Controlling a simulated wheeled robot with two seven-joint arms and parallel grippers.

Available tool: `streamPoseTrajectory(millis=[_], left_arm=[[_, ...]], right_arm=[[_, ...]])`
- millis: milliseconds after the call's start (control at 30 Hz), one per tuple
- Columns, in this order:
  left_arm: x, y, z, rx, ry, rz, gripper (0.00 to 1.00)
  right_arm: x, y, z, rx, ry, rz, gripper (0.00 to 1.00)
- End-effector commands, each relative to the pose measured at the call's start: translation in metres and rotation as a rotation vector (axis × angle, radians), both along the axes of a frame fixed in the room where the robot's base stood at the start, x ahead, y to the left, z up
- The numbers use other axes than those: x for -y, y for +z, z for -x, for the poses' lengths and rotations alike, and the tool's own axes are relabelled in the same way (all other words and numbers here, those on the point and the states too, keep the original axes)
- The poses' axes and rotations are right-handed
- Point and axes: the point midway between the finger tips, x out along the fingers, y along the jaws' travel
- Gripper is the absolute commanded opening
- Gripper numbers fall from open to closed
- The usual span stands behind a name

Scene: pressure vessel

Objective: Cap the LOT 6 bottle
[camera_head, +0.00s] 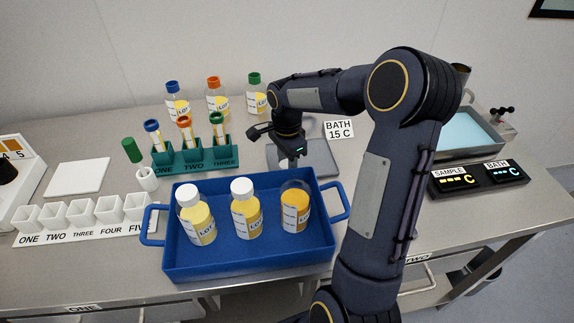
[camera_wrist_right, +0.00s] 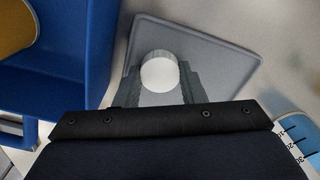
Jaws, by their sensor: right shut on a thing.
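A blue tray (camera_head: 250,262) holds three bottles with yellow-orange contents. The left bottle (camera_head: 203,225) and the middle bottle (camera_head: 247,218) wear white caps. The right bottle (camera_head: 295,212) has no cap and an open top. Their labels read LOT, but I cannot make out the numbers. My right gripper (camera_head: 291,158) is behind the tray, low over a grey mat (camera_head: 322,160). In the right wrist view, my right gripper (camera_wrist_right: 160,80) is shut on a white cap (camera_wrist_right: 159,72) above or on the mat. The uncapped bottle (camera_wrist_right: 14,27) shows at upper left there. My left gripper is out of view.
A green rack (camera_head: 195,158) with tubes stands behind the tray, with several capped bottles (camera_head: 215,95) beyond. White numbered cups (camera_head: 82,214) stand left. A water bath (camera_head: 465,132) and displays (camera_head: 478,178) stand right. My right arm crosses the tray's right side.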

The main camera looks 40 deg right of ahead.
Motion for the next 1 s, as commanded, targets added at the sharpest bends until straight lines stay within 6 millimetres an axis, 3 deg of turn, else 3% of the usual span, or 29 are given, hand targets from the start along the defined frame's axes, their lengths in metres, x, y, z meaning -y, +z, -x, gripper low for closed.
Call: streamPoseTrajectory(millis=[267, 700, 1000], left_arm=[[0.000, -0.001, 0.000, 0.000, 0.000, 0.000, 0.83], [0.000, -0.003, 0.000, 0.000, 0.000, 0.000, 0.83], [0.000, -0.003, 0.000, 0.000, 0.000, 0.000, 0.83]], right_arm=[[0.000, 0.013, -0.001, 0.004, -0.001, 0.001, 0.15], [0.000, 0.091, -0.001, 0.003, 0.000, 0.001, 0.15], [0.000, 0.100, 0.000, -0.001, 0.000, 0.000, 0.15]])
